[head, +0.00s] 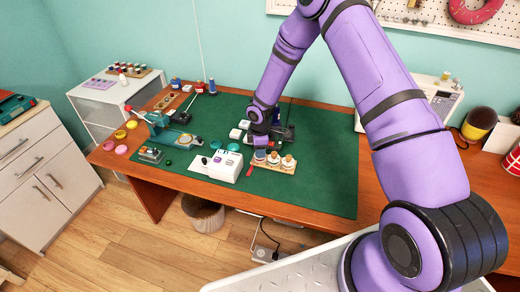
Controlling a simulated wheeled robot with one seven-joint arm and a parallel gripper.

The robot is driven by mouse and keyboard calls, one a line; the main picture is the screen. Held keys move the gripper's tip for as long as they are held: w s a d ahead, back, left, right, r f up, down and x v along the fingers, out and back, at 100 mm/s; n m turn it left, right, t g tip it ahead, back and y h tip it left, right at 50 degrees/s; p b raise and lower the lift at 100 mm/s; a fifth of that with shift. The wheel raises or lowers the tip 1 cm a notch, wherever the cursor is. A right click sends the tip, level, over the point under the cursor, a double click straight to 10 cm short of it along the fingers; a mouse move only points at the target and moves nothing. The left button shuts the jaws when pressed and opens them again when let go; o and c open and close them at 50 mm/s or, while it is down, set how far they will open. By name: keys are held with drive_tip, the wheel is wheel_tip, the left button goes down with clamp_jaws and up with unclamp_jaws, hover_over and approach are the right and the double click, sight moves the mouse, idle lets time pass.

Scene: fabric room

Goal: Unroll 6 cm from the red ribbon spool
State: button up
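A small wooden stand (287,170) on the green mat holds a row of white-topped spools (288,161). A small red strip (250,170) shows just left of the stand; I cannot tell whether it joins a spool. My gripper (260,152) points down at the left end of the stand, over or at the leftmost spool. The gripper and arm partly cover that spool, so its colour and any contact are unclear. The fingers are too small to tell open from shut.
A white box-shaped device (226,166) stands left of the stand. Dark and white items (285,133) sit close behind my gripper. A blue-green tool (158,122) and several coloured discs (121,134) lie further left. The green mat (325,185) is clear to the right.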

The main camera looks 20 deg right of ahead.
drive_tip(key=shift+o, duration=1)
wheel_tip(320, 180, up, 11)
drive_tip(key=s+d+r+m+t+h, duration=0.15)
drive_tip(key=s+r, duration=0.25)
drive_tip(key=r, duration=0.6)
drive_tip(key=s+d+r+m, duration=0.25)
drive_tip(key=s+r, duration=0.25)
drive_tip(key=r, duration=0.4)
drive_tip(key=s+d+r+m+t, duration=0.1)
drive_tip(key=s+r+m, duration=0.25)
drive_tip(key=r, duration=0.65)
drive_tip(key=s+d+r+m+t, duration=0.1)
drive_tip(key=s+r+m, duration=0.3)
drive_tip(key=s, duration=0.8)
drive_tip(key=s+d+r+m+t+y, duration=0.1)
drive_tip(key=s+r+m, duration=0.3)
drive_tip(key=s, duration=0.9)
drive_tip(key=shift+r+t, duration=0.35)
drive_tip(key=shift+r, duration=0.55)
